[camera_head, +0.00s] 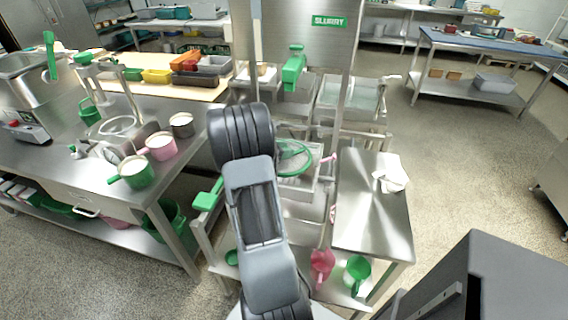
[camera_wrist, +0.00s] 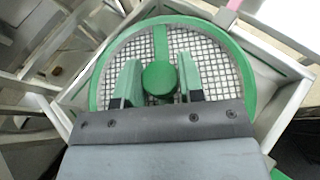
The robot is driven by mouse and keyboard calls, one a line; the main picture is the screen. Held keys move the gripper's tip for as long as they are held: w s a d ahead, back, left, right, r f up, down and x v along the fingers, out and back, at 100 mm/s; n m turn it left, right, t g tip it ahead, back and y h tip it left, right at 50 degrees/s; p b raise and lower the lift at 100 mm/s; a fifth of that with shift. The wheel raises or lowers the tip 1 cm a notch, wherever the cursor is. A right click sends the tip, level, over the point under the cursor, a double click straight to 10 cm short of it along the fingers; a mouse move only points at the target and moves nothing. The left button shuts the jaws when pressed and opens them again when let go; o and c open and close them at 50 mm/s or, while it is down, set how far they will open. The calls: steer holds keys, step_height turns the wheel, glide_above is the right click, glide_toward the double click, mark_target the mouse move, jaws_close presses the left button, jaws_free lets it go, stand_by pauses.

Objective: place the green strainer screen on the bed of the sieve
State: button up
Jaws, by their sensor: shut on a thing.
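The green strainer screen (camera_wrist: 247,75) is a round green ring with pale wire mesh, a crossbar and a round knob at its middle. My gripper (camera_wrist: 160,82) is shut on the screen at this knob, with one green finger on each side. The screen lies within the outline of the sieve (camera_wrist: 291,97), a pale metal box with angled walls. I cannot tell whether it rests on the bed or hangs just above it. In the head view the screen (camera_head: 296,158) shows beside my arm, over the sieve body (camera_head: 301,184); my arm hides its left part.
A pink handle (camera_head: 329,158) sticks out right of the sieve. A steel side table (camera_head: 365,215) with a white cloth (camera_head: 391,176) stands at the right. The left bench holds a green pot (camera_head: 133,173) and a pink pot (camera_head: 160,148).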

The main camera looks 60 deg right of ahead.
mark_target(284, 161)
steer(key=shift+f, duration=2.3)
steer(key=shift+f, duration=0.1)
steer(key=shift+f+b, duration=0.15)
steer(key=shift+b, duration=0.2)
steer(key=o, duration=1)
